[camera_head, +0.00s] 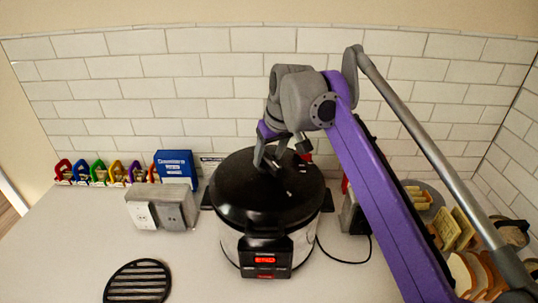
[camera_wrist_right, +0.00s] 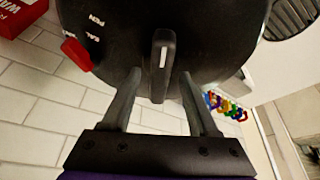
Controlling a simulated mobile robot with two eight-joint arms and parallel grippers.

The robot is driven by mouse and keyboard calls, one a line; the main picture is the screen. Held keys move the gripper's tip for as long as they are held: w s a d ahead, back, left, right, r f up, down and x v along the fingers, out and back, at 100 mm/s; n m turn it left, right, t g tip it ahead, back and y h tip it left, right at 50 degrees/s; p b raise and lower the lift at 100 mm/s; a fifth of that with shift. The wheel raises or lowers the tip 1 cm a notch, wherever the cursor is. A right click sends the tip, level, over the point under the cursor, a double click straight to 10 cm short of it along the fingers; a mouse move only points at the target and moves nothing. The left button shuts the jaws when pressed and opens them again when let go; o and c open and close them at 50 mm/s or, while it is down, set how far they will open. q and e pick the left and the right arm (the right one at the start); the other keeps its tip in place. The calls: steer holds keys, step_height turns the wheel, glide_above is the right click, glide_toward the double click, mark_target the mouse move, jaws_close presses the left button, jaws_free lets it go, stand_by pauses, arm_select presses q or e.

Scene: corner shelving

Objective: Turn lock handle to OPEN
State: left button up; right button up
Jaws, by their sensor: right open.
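The pressure cooker (camera_head: 260,215) stands on the counter, with its black lid (camera_head: 240,190) on top. In the right wrist view, a dark lock handle (camera_wrist_right: 162,62) with a white line stands up on the lid (camera_wrist_right: 215,40). A red knob (camera_wrist_right: 76,54) sits at the lid's edge near white lettering that is hard to read. My right gripper (camera_head: 278,155) is over the lid from behind. In the wrist view my right gripper (camera_wrist_right: 160,76) is open, with its fingers on either side of the handle's lower end and gaps visible. My left gripper is not in view.
A grey outlet box (camera_head: 160,208) and a blue box (camera_head: 176,166) stand left of the cooker. A black round grate (camera_head: 138,281) lies front left. Bread slices (camera_head: 468,272) are at right. A cord (camera_head: 345,261) runs along the counter. Tiled walls are close behind.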

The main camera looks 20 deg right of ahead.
jaws_close()
